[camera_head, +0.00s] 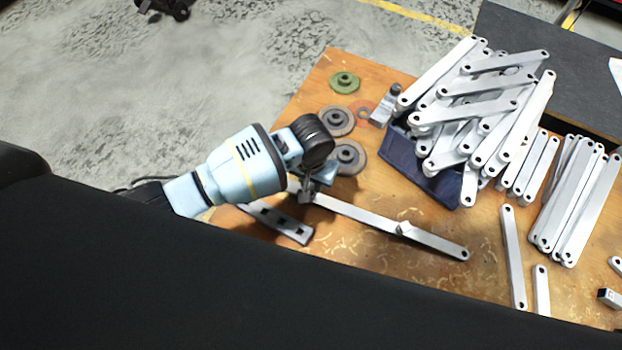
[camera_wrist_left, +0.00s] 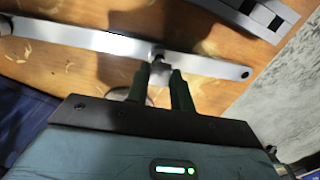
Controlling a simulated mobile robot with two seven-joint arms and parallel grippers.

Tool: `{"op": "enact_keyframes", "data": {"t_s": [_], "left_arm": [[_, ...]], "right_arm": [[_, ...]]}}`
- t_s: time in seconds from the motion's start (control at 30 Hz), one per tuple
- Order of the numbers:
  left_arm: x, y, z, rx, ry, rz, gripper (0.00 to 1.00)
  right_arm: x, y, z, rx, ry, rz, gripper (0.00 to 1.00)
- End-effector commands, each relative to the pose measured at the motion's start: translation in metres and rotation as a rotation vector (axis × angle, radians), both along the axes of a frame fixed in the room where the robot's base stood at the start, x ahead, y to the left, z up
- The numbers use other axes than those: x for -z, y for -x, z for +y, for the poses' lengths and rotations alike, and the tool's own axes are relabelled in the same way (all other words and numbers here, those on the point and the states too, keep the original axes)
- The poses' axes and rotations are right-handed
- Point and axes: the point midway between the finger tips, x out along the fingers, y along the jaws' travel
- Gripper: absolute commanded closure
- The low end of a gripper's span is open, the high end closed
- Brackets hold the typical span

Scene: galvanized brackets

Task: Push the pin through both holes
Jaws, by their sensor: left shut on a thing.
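My left gripper (camera_head: 308,192) is over the near left part of the wooden table, shut on a small grey metal piece, apparently the pin (camera_wrist_left: 159,60). In the left wrist view the fingertips (camera_wrist_left: 160,72) hold it at the edge of a long flat grey bar (camera_wrist_left: 100,40). Whether it is in a hole cannot be told. In the head view this bar (camera_head: 355,214) runs right from under the gripper and meets a second bar (camera_head: 438,246), with a small raised piece at their overlap. A hole shows at each bar's outer end. My right gripper is not in view.
A navy bin (camera_head: 400,160) heaped with bars stands behind right; more bars (camera_head: 575,200) lie right. Green (camera_head: 344,82) and grey discs (camera_head: 337,121) and a small bracket (camera_head: 383,106) stand at back left.

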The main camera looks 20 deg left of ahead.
Motion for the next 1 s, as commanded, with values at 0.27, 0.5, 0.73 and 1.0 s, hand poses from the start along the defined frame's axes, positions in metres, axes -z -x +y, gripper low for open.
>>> {"op": "enact_keyframes", "data": {"t_s": [0.27,0.5,0.73,1.0], "left_arm": [[-0.0010,0.0007,-0.0006,0.000,0.001,0.000,1.00],[-0.0004,0.0008,-0.0007,0.000,0.002,-0.001,1.00],[0.0000,0.0009,-0.0006,0.000,0.001,-0.001,1.00],[0.0044,0.0009,-0.0007,-0.001,0.002,0.000,1.00]], "right_arm": [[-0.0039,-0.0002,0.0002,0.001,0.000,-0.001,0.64],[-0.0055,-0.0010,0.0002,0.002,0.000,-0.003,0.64],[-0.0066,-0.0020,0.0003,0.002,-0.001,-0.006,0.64],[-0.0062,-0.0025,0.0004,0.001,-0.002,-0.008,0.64]]}}
